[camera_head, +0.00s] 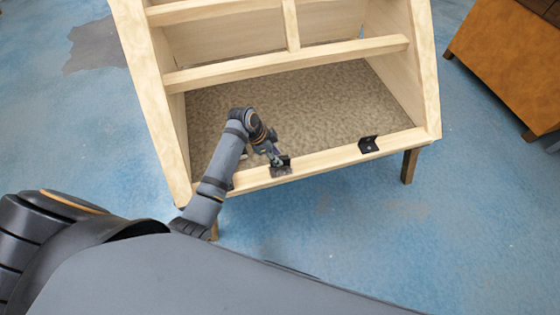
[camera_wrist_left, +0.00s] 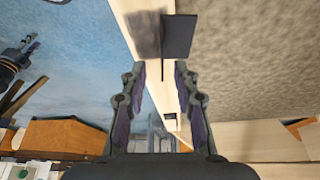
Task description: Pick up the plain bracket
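A dark L-shaped bracket (camera_head: 281,168) sits on the front rail of the wooden frame, right by my left gripper (camera_head: 272,157). In the left wrist view this bracket (camera_wrist_left: 178,37) shows two flanges with no holes that I can make out. It lies just beyond the fingertips of my left gripper (camera_wrist_left: 160,72), which is open and empty. A second black bracket (camera_head: 368,144) sits further right on the rail, with small marks like holes. My right gripper (camera_wrist_left: 28,45) seems to show small at the left edge of the left wrist view; its finger state is unclear.
The wooden frame (camera_head: 285,62) has side posts and crossbars above the rail. A speckled brown panel (camera_head: 320,100) lies behind the rail. A brown wooden piece of furniture (camera_head: 510,60) stands at the right. Blue floor (camera_head: 450,220) is open in front.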

